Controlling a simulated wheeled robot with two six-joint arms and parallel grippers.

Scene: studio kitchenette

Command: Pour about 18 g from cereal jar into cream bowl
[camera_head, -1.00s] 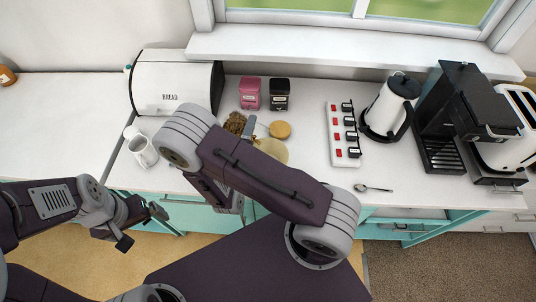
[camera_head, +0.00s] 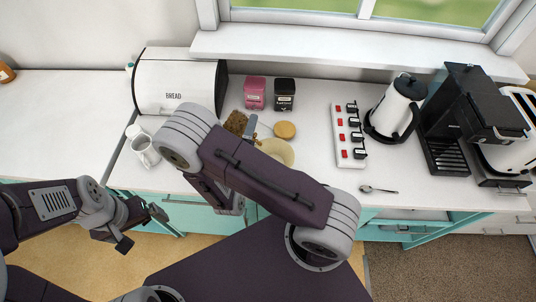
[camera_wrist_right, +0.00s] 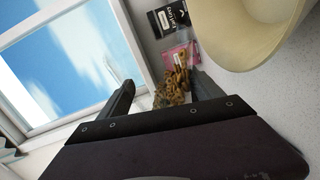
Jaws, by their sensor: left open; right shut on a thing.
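The cereal jar, clear with brown ring-shaped cereal (camera_head: 235,122), is held in my right gripper; its cereal also shows between the fingers in the right wrist view (camera_wrist_right: 174,88). My right gripper (camera_wrist_right: 165,92) is shut on the jar. My right forearm hides much of the jar in the head view, and I cannot tell its exact tilt. The cream bowl (camera_head: 280,151) stands on the counter just right of the jar, partly behind my arm; the right wrist view shows it large (camera_wrist_right: 240,58), apart from the fingers. My left gripper (camera_head: 140,228) is open and empty before the counter front.
A tan round lid (camera_head: 285,130) lies behind the bowl. Pink (camera_head: 255,93) and black (camera_head: 284,94) packages stand at the back. A white mug (camera_head: 146,153) and bread bin (camera_head: 175,88) are left; a switch strip (camera_head: 349,136), kettle (camera_head: 393,108) and spoon (camera_head: 378,189) are right.

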